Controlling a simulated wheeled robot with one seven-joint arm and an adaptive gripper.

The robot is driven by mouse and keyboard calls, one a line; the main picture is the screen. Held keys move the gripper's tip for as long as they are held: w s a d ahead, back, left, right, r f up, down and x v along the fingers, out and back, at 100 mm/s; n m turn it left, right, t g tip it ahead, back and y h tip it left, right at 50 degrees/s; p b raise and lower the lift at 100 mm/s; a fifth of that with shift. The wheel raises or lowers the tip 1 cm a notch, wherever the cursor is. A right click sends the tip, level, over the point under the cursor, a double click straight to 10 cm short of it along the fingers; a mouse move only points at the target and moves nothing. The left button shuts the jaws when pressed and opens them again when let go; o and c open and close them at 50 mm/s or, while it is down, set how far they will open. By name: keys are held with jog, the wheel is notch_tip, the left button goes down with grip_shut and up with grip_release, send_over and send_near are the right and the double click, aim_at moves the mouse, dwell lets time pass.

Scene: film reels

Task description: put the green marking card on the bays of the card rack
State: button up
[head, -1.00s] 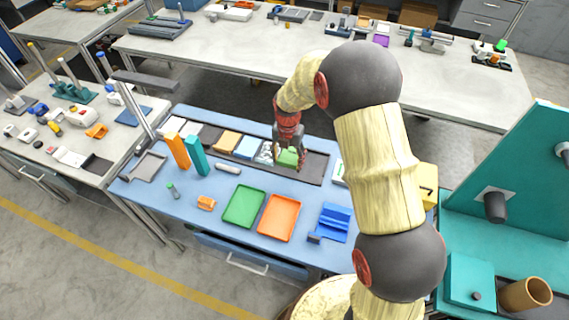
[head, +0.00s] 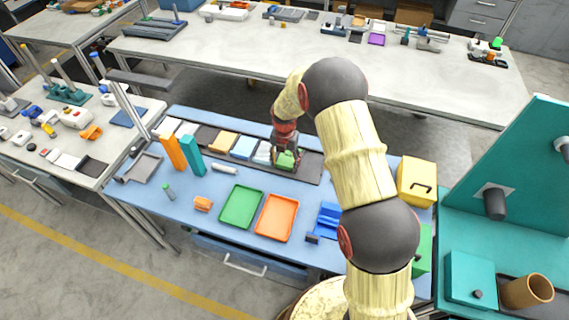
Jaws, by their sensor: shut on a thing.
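The green marking card (head: 286,160) is at the lower end of my gripper (head: 286,154), over the right part of the card rack. My gripper is shut on it, and its fingers hide part of the card. I cannot tell whether the card touches the rack. The card rack (head: 312,167) is a long dark tray with bays on the blue table. Its bays to the left hold white, orange and light blue cards. A bare dark bay shows to the right of the green card.
A green tray (head: 240,207) and an orange tray (head: 277,217) lie in front of the rack. Orange (head: 173,151) and teal (head: 193,155) upright blocks stand to the left. A blue holder (head: 326,222) and yellow box (head: 417,180) are to the right.

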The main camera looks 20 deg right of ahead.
jog(key=shift+f, duration=0.15)
jog(key=o, duration=1.3)
